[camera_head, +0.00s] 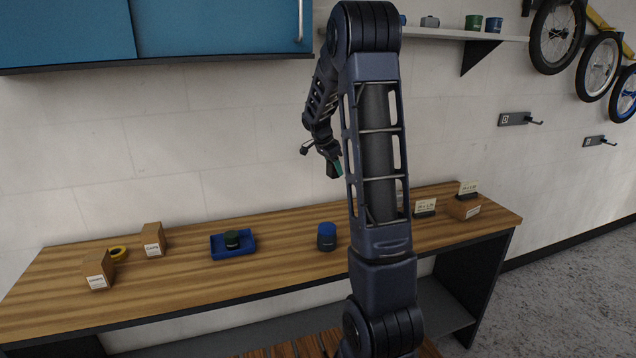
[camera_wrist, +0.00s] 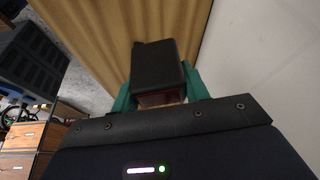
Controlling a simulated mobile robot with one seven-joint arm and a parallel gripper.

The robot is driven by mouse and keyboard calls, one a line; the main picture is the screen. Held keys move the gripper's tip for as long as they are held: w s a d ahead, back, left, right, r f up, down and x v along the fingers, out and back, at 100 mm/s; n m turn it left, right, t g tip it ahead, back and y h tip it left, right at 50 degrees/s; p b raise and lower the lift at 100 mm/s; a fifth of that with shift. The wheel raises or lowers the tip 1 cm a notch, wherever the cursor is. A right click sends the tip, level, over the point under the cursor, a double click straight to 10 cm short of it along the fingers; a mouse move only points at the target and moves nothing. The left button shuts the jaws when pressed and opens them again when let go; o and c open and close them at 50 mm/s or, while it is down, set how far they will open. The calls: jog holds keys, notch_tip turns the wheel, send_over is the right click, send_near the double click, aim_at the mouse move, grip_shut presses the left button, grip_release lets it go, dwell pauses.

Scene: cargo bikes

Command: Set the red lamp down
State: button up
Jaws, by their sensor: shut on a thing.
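The lamp (camera_wrist: 157,66) is a black, box-shaped thing in the wrist view, with a small reddish-brown face on the side near my gripper. My gripper (camera_wrist: 161,90) has green fingers, one on each side of the lamp, and is shut on it. In the head view, my gripper (camera_head: 335,167) hangs above the back of the wooden workbench (camera_head: 290,268), in front of the wall. The lamp is a small dark shape there, partly hidden by my arm. It is held clear of the bench top.
On the bench stand a blue tray (camera_head: 218,255) with a dark green tin, a blue-lidded tin (camera_head: 327,237), labelled boxes (camera_head: 153,240), yellow tape (camera_head: 118,253) and sign cards (camera_head: 425,207). Bare wood lies between the tray and blue-lidded tin. A shelf (camera_head: 455,34) and blue cabinet (camera_head: 215,30) hang above.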

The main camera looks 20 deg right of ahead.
jog(key=shift+r, duration=0.3)
jog(key=w+a+r+n+t+y, duration=0.1)
jog(key=w+a+n, duration=0.2)
jog(key=a, duration=1.2)
jog(key=w+a+r+n+t+y, duration=0.1)
jog(key=w+a+n, duration=0.25)
jog(key=a, duration=1.15)
jog(key=w+a+n+t, duration=0.1)
jog(key=w+a+n, duration=0.25)
jog(key=a, duration=1.15)
jog(key=s+a+n+y, duration=0.1)
jog(key=s+a+n, duration=0.2)
jog(key=a, duration=1)
jog(key=s+a+n+y, duration=0.1)
jog(key=s+a+n, duration=0.15)
jog(key=a, duration=1.05)
jog(key=s+a+n+y, duration=0.1)
jog(key=s+a+n, duration=0.25)
jog(key=a, duration=0.95)
jog(key=s+a+f+n+y, duration=0.1)
jog(key=s+a+f+n, duration=0.15)
jog(key=s+a, duration=0.7)
jog(key=shift+m, duration=0.45)
jog(key=f, duration=0.6)
jog(key=a+f, duration=0.1)
jog(key=f, duration=0.6)
jog(key=w+f, duration=0.1)
jog(key=f, duration=0.5)
jog(key=shift+a+f, duration=0.15)
jog(key=shift+a, duration=0.05)
